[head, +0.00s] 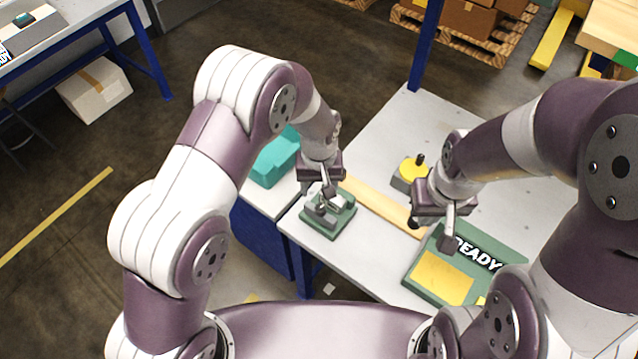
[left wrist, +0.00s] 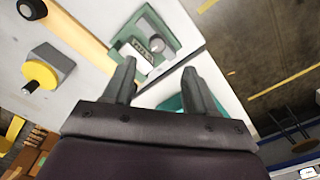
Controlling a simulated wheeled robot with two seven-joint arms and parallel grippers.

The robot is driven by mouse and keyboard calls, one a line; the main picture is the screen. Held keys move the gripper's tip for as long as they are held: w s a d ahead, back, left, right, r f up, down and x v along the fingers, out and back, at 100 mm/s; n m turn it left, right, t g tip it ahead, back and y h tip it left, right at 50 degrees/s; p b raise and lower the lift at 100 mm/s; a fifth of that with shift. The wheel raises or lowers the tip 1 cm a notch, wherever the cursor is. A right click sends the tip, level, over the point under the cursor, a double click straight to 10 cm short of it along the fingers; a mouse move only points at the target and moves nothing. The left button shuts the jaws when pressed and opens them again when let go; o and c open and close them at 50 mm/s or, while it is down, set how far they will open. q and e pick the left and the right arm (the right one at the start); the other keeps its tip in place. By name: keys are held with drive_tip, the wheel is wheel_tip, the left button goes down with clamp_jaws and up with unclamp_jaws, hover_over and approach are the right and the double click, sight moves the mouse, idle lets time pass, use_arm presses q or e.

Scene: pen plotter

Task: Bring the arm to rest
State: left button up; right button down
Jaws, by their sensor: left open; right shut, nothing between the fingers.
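My left gripper (head: 326,203) is over the small green device (head: 345,222) at the left edge of the grey table (head: 385,135). In the left wrist view its two fingers (left wrist: 159,66) are spread apart with nothing held between them. The device (left wrist: 170,28) shows there just beyond the fingertips, with a grey knob and a small display. Whether the fingers touch it is unclear. My right gripper (head: 448,243) is shut and empty above a green panel (head: 505,246) marked "READY" with a yellow area (head: 442,278).
A yellow disc with a black knob (head: 413,170) sits on a grey block between the arms. A wooden strip (head: 375,197) crosses the table. A teal bin (head: 275,160) stands left of the left gripper. A blue post (head: 425,50) rises at the table's back.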

use_arm(q)
wheel_tip(320, 180, up, 3)
drive_tip(key=shift+f, duration=0.15)
idle(0.4)
drive_tip(key=s+a+r, duration=0.4)
drive_tip(key=s+a, duration=0.3)
drive_tip(key=a, duration=0.1)
drive_tip(key=s+a+r+t+b, duration=0.1)
drive_tip(key=s+a+r, duration=0.3)
drive_tip(key=s+a, duration=0.3)
drive_tip(key=shift+a+r+m, duration=0.4)
drive_tip(key=shift+a, duration=0.75)
